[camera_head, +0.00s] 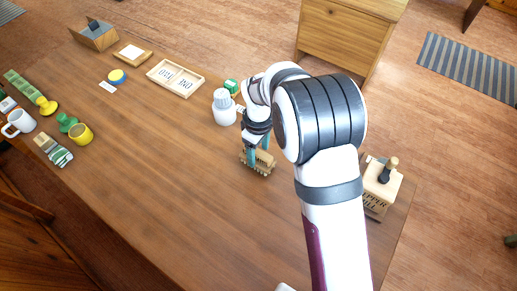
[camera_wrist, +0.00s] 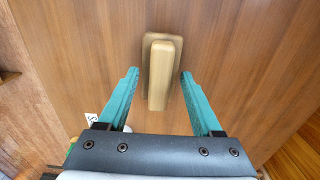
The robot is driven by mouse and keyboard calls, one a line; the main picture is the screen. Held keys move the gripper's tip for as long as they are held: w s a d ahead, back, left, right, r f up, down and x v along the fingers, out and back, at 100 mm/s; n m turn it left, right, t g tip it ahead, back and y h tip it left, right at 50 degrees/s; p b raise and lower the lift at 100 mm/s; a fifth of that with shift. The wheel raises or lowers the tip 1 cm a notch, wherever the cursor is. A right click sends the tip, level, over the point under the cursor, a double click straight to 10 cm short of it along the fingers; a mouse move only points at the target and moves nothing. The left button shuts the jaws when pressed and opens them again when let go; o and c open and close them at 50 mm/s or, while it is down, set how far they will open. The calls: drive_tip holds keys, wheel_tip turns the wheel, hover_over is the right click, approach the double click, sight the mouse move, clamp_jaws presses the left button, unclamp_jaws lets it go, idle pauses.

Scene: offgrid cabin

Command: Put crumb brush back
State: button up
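The crumb brush (camera_head: 262,163) has a wooden back and bristles, and lies on the table near its right part. In the wrist view the brush (camera_wrist: 160,75) shows as a tan block with a raised handle, between the two teal fingers. My gripper (camera_head: 260,150) is directly over it, pointing down. The wrist view shows my gripper (camera_wrist: 159,76) open, one finger on each side of the brush with a gap on both sides. I cannot tell how far down the fingertips reach beside the handle. My arm hides part of the table.
A white ribbed-top container (camera_head: 224,108) and a green box (camera_head: 231,86) stand close behind the gripper. A pepper mill box (camera_head: 383,187) is at the right edge. Mugs and cloths stand at left. The table's middle is clear.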

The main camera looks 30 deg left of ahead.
wheel_tip(320, 180, up, 15)
drive_tip(key=d+r+m, duration=0.4)
drive_tip(key=d+m, duration=0.1)
drive_tip(key=d, duration=0.5)
drive_tip(key=s+d+f+m+y, duration=0.1)
drive_tip(key=s+d+m, duration=1.6)
drive_tip(key=d+m, duration=0.1)
drive_tip(key=shift+s+d+f+y, duration=0.2)
drive_tip(key=shift+s+d+y, duration=0.2)
drive_tip(key=shift+d, duration=0.25)
